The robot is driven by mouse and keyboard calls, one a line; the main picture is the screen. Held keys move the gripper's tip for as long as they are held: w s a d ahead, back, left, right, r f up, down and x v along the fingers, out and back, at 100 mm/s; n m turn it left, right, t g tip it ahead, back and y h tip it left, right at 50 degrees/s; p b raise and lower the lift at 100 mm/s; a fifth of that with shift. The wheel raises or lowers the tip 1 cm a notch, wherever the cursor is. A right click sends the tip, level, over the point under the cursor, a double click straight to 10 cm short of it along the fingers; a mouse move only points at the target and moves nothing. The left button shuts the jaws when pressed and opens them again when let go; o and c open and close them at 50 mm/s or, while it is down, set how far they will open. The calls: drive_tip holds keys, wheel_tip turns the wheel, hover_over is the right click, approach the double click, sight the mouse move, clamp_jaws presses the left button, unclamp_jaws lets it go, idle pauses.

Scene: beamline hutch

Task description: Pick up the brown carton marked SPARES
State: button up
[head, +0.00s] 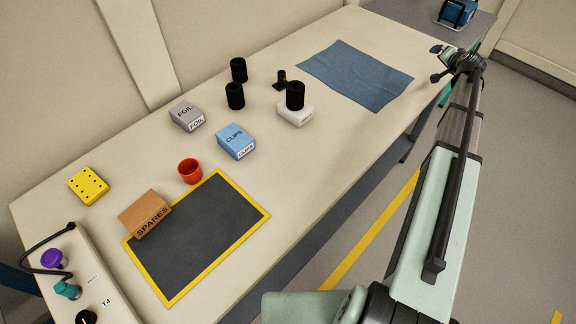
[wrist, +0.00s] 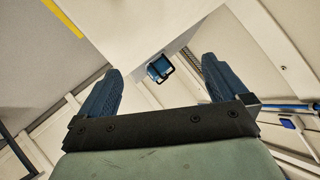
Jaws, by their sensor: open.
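The brown carton marked SPARES (head: 144,213) lies on the pale table at the lower left in the head view. It overlaps the upper left edge of the yellow-bordered dark mat (head: 215,236). My gripper (head: 437,62) is far from it, by the table's right edge at the upper right of the head view. In the wrist view my gripper (wrist: 160,88) has its two blue fingers wide apart with nothing between them. The carton is not in the wrist view.
A red cup (head: 190,171), a yellow block (head: 88,186), a blue CLIPS box (head: 236,141) and a grey FOIL box (head: 187,116) stand near the carton. Black cylinders (head: 235,96) stand farther back. A blue cloth (head: 357,75) lies at the far end. A control panel (head: 82,275) is at lower left.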

drive_tip(key=a+n+g+y, duration=0.1)
drive_tip(key=a+g+y, duration=0.45)
drive_tip(key=a, duration=3.75)
drive_tip(key=s+a+r+g+y, duration=0.1)
drive_tip(key=s+a, duration=0.2)
drive_tip(key=a, duration=0.5)
drive_tip(key=s+a+g+y, duration=0.1)
drive_tip(key=s+a, duration=0.2)
drive_tip(key=a, duration=0.5)
drive_tip(key=s+a+r+g, duration=0.2)
drive_tip(key=s+a+g, duration=0.3)
drive_tip(key=s+a, duration=1.35)
drive_tip(key=g+h, duration=0.3)
drive_tip(key=h, duration=0.1)
approach(142, 208)
drive_tip(key=shift+x, duration=5.5)
drive_tip(key=shift+f, duration=0.1)
